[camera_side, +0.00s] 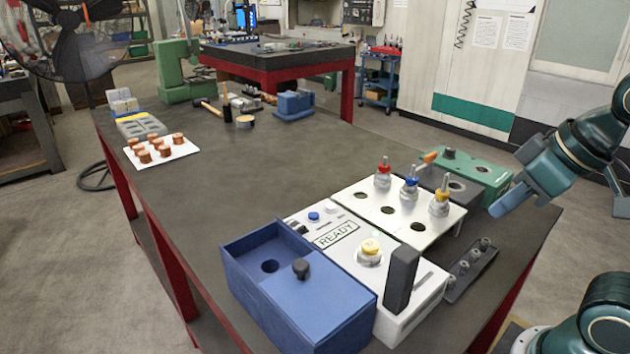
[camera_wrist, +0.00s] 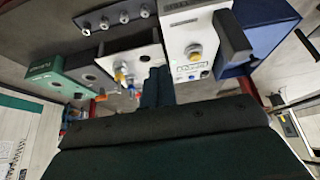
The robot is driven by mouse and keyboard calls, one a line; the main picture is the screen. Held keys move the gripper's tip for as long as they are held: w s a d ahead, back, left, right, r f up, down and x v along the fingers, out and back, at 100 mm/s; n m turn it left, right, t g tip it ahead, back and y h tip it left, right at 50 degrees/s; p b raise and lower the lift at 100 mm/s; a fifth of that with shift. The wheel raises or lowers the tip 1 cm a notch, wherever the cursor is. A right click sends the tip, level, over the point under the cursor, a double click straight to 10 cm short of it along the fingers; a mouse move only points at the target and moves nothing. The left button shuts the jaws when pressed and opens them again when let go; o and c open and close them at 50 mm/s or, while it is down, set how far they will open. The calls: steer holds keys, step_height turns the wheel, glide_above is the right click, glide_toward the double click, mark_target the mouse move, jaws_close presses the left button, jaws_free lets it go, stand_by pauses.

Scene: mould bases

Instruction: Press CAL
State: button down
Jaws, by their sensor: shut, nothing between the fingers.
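The white instrument (camera_side: 300,222) stands at the near part of the bench, with a screen reading READY (camera_side: 337,234). A blue button (camera_side: 314,217) and a pale button (camera_side: 331,209) sit on its far end; I cannot read a CAL label on either. A yellow-topped metal fitting (camera_side: 370,252) stands on its top. The instrument (camera_wrist: 186,30) also shows at the upper right of the wrist view. My gripper (camera_side: 499,204) is shut and empty, raised at the right edge of the bench, beyond the plates and well apart from the instrument.
A blue box (camera_side: 310,310) with a black knob adjoins the instrument's left. A dark upright block (camera_side: 401,280) rises on its right end. A white plate (camera_side: 405,228) carries several tall coloured-collar fittings. A green box (camera_side: 482,172) lies behind. The bench's middle is clear.

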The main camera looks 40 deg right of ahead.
steer(key=w+a+r+m+t, duration=0.15)
steer(key=w+m, duration=0.25)
steer(key=w, duration=1.1)
steer(key=m+t+y, duration=0.1)
steer(key=m+t, duration=0.1)
steer(key=m, duration=0.2)
glide_above(331, 208)
steer(key=shift+s+d+f, duration=0.1)
steer(key=shift+d+f, duration=0.05)
steer(key=shift+f, duration=1)
steer(key=shift+s+d+f, duration=0.1)
steer(key=shift+d+f, duration=0.05)
steer(key=shift+f, duration=1)
steer(key=shift+f, duration=0.1)
steer(key=shift+f, duration=4.3)
steer(key=shift+f, duration=0.8)
steer(key=shift+r, duration=0.8)
